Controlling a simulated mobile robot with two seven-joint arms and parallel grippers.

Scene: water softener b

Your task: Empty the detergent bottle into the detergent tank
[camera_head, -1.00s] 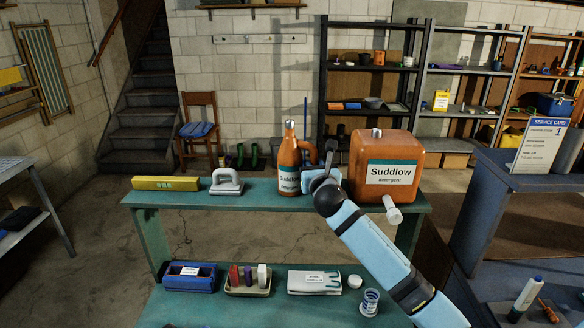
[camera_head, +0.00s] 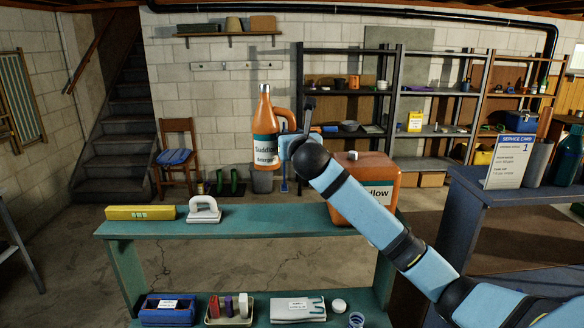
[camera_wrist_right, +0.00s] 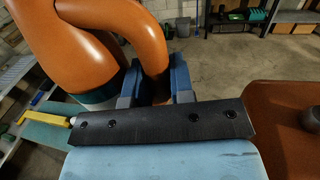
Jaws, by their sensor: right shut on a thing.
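The orange detergent bottle (camera_head: 265,128) with a "Suddlow" label is held upright in the air above the green bench. My right gripper (camera_head: 287,146) is shut on its side handle. The right wrist view shows the blue fingers (camera_wrist_right: 158,82) around the orange handle (camera_wrist_right: 152,45). The orange detergent tank (camera_head: 347,180), also labelled "Suddlow", stands on the right end of the bench, to the right of the bottle. My right forearm hides part of the tank's front and label. A grey cap or fitting (camera_head: 352,155) shows on the tank's top. My left gripper is out of view.
The green bench top (camera_head: 250,222) is bare in the middle. A yellow bar (camera_head: 141,213) and a white-handled tool (camera_head: 204,210) sit at its left. A lower shelf holds a blue bin (camera_head: 168,309), a tray and folded cloth (camera_head: 298,309). A service card (camera_head: 510,161) stands on the right counter.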

